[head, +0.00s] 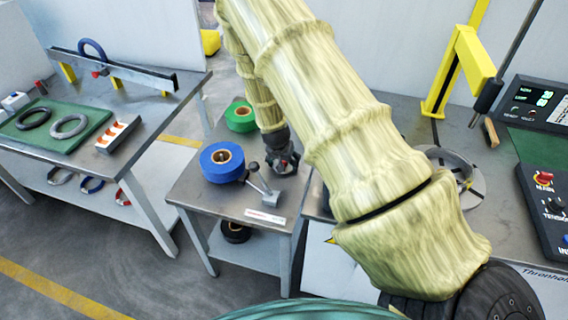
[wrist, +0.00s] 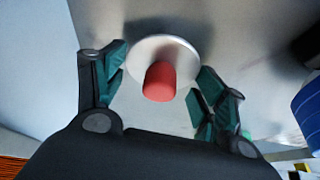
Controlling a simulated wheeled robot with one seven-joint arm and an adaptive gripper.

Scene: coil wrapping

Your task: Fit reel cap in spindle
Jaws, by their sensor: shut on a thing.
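The reel cap (wrist: 160,82), a red knob on a pale round disc, sits between the fingers of my gripper (wrist: 160,78) in the wrist view. The fingers close on it from both sides. I cannot pick out the spindle with certainty.
A green reel (head: 240,117) stands behind the blue one. A lever piece with a dark knob (head: 252,166) is close beside my gripper. The right bench holds a yellow post (head: 447,75) and a control box (head: 545,200). A left bench (head: 150,115) carries coils on a green mat.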

